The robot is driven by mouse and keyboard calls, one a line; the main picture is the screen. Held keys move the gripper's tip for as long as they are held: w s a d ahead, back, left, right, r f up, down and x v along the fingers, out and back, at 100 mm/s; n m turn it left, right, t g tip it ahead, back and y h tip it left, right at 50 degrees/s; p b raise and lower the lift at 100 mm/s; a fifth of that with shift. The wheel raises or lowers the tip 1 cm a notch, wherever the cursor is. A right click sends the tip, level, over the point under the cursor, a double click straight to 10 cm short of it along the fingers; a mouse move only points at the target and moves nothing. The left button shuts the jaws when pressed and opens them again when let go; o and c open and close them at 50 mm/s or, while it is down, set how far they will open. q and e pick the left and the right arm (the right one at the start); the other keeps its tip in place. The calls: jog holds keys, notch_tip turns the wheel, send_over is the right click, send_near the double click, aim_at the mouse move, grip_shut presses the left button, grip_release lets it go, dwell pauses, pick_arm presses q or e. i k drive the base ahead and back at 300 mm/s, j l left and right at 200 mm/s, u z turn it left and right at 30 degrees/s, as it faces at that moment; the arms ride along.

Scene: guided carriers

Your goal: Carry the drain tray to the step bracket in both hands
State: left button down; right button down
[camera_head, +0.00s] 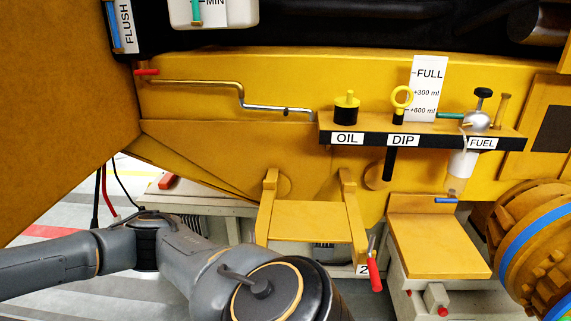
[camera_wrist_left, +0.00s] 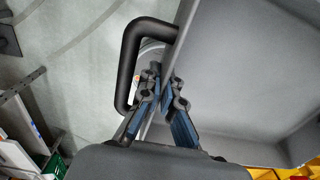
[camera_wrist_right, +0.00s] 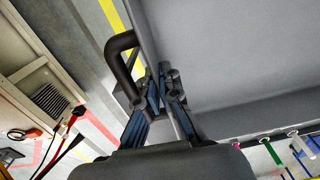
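The grey drain tray shows in the left wrist view (camera_wrist_left: 245,85) and the right wrist view (camera_wrist_right: 235,55), with a black loop handle at each end. My left gripper (camera_wrist_left: 164,88) has its fingers closed on either side of the tray wall beside one handle. My right gripper (camera_wrist_right: 161,88) is closed the same way at the other handle. Neither gripper nor the tray shows in the head view. A yellow bracket with two uprights and a flat step (camera_head: 310,219) sits low on the machine in the head view, probably the step bracket. The tray's contents, if any, are out of sight.
A yellow ledge (camera_head: 440,248) lies right of the bracket. Above is a shelf (camera_head: 330,127) labelled OIL, DIP and FUEL. A red-handled lever (camera_head: 374,274) hangs between bracket and ledge. A large yellow roller (camera_head: 528,245) stands at right. My arm crosses the lower left.

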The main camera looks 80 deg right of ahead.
aim_at(309, 219)
jog(key=l+z, duration=0.35)
jog(key=i+l+z, duration=0.15)
jog(key=z, duration=0.2)
jog(key=i+l+z, duration=0.1)
jog(key=l+z, duration=0.25)
